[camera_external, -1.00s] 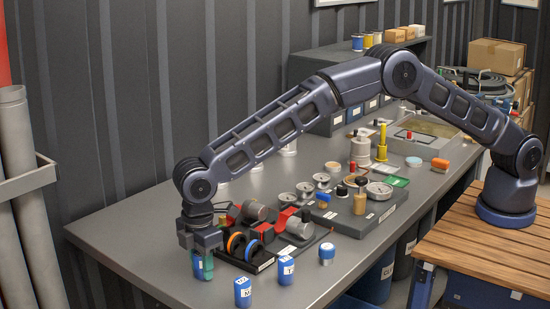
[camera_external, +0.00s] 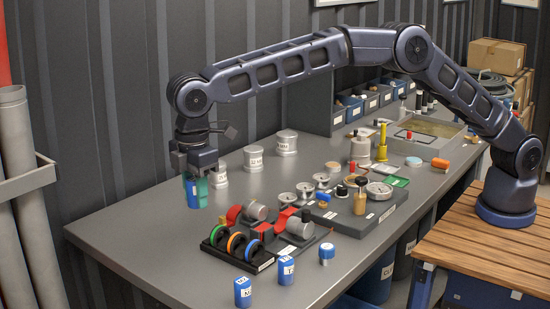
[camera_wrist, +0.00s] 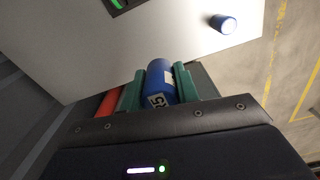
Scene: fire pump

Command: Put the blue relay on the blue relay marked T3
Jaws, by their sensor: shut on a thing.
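My gripper (camera_external: 198,188) is shut on a blue relay (camera_external: 192,196), held upright above the left part of the grey bench. In the wrist view the held blue relay (camera_wrist: 159,80) lies between the green finger pads, its white label partly seen and hard to read. Two blue relays with white labels, one at the front edge (camera_external: 243,293) and one behind it (camera_external: 286,271), stand on the bench. A blue cylinder with a white top (camera_external: 326,256) stands to their right. I cannot read for sure which one is marked T3.
A black holder with green, orange and blue rings (camera_external: 236,243) lies near the bench's middle, beside grey-and-red parts (camera_external: 256,211). White-topped cylinders (camera_external: 253,158) stand at the back. A grey plate with gauges (camera_external: 372,205) is to the right. The bench's left end is clear.

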